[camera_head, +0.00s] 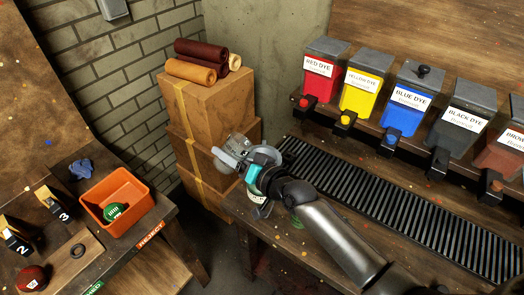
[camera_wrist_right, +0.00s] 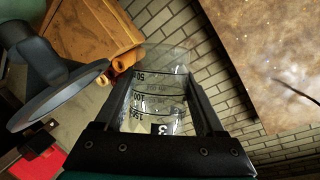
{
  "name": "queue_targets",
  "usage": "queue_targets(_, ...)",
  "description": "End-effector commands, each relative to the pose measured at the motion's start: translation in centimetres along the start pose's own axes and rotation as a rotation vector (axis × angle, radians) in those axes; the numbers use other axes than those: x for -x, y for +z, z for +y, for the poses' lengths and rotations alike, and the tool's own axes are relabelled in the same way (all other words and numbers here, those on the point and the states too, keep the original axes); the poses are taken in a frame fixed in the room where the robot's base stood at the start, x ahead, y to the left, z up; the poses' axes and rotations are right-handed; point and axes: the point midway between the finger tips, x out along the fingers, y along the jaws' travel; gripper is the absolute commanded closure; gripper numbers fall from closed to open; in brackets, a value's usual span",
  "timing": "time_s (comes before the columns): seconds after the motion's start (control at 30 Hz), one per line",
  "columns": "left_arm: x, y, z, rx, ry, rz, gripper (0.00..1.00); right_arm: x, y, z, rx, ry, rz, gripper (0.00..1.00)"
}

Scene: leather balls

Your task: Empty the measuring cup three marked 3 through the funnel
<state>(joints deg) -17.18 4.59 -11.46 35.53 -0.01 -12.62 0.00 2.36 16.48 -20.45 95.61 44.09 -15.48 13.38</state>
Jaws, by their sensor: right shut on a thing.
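My right gripper (camera_head: 244,160) is shut on the clear measuring cup three (camera_wrist_right: 158,95). The cup is between the two fingers in the right wrist view, with a black 3 label and black volume marks. Its contents are hard to make out. A grey round-rimmed piece (camera_wrist_right: 60,97), apparently the funnel, is just left of the cup and seems apart from it. My left gripper is out of view.
Stacked boxes (camera_head: 210,105) with leather rolls (camera_head: 200,62) stand behind the gripper. Dye bins (camera_head: 403,105) line the back of the bench above the slatted rack (camera_head: 400,215). An orange tray (camera_head: 145,215) holding a green ball sits on the left table, near a red ball (camera_head: 31,278).

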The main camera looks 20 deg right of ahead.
Motion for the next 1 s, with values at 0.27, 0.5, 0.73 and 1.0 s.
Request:
queue_targets(0.27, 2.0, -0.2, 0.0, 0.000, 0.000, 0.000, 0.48, -0.9, 2.2, 0.5, 0.171, 0.073, -0.026, 0.91)
queue_targets(0.5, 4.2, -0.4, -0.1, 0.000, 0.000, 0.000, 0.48, -1.5, 3.5, 0.2, 0.315, 0.132, -0.047, 0.91)
queue_targets(0.73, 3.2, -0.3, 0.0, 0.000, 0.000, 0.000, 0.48, -2.5, 6.5, 1.7, 0.447, 0.188, -0.067, 0.91)
queue_targets(1.0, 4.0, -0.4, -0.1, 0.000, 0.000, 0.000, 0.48, -2.9, 7.7, 1.7, 0.582, 0.244, -0.087, 0.91)
